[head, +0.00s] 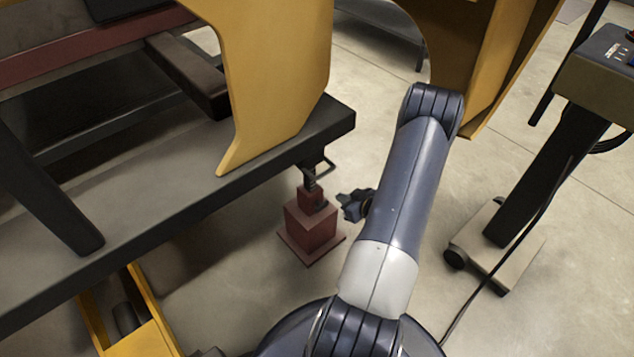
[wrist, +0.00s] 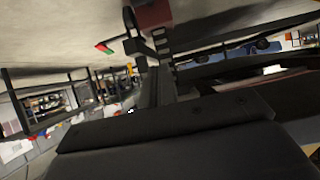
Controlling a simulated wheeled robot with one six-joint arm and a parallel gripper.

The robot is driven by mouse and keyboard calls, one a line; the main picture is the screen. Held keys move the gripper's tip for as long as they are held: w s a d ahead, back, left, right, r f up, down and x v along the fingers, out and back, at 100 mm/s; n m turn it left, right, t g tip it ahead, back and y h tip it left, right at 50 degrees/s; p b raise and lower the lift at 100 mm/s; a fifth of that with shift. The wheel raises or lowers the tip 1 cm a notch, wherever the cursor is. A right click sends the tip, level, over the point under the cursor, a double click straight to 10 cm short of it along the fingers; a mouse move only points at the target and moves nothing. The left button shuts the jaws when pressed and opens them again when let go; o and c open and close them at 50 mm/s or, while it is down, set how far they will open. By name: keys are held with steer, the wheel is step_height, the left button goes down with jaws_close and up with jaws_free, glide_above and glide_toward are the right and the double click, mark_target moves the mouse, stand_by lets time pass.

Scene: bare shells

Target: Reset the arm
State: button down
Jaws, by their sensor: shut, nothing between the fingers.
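My arm reaches up from the bottom of the head view and bends over at its dark elbow. My gripper (head: 356,204) shows as a small dark shape left of the forearm, partly hidden behind it. It is shut and empty. It is beside a dark red jack (head: 311,228) that stands on the floor under the end of a long dark beam (head: 205,165). Whether the gripper touches the jack cannot be told. In the wrist view the picture looks upside down, with a red block (wrist: 154,13) at the top and a large dark surface filling the bottom.
Large yellow panels (head: 275,75) rise above the beam and behind my elbow (head: 478,70). A wheeled stand (head: 500,240) with a dark post and a hanging cable is on the right. A yellow frame (head: 140,325) lies low on the left. Concrete floor (head: 560,290) is open around the stand.

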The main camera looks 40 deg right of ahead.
steer(key=shift+w, duration=0.1)
steer(key=w, duration=0.9)
steer(key=shift+a+r, duration=0.2)
steer(key=shift+a, duration=0.15)
steer(key=shift+s, duration=0.1)
